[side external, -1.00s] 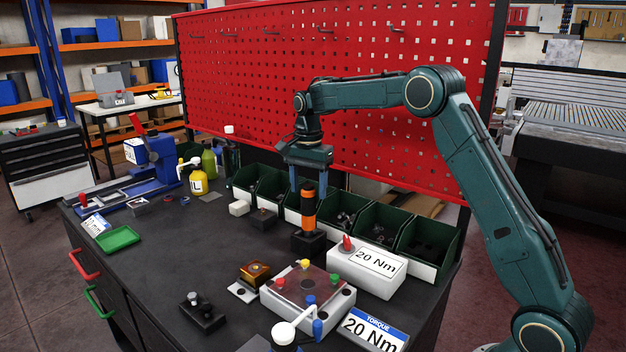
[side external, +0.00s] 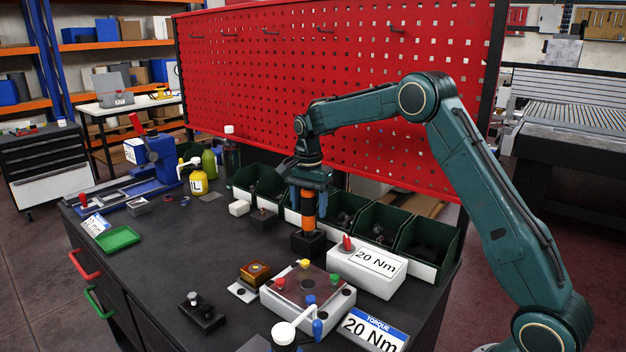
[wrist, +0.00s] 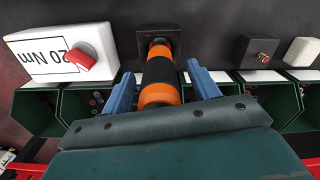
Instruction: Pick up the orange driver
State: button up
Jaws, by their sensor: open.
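The orange driver (side external: 308,212), orange with a black band, stands upright in a black square holder (side external: 308,244) on the dark table. It also shows in the wrist view (wrist: 159,75), rising from its holder (wrist: 160,40). My gripper (side external: 308,203) is over the driver's upper part, pointing down. In the wrist view, its blue fingers (wrist: 163,88) are on either side of the driver, with a gap visible on each side. The jaws are open. The driver's top is hidden by my gripper in the side view.
A white box marked 20 Nm (side external: 366,268) with a red knob stands just right of the holder. Green bins (side external: 358,228) line the back. A white fixture with coloured knobs (side external: 308,298) lies in front. The table's left middle (side external: 200,240) is mostly clear.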

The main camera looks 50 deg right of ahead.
jog(key=c, duration=1.2)
jog(key=shift+o, duration=0.2)
jog(key=shift+r, duration=0.15)
notch_tip(320, 180, up, 20)
jog(key=shift+a, duration=0.15)
dwell(0.7)
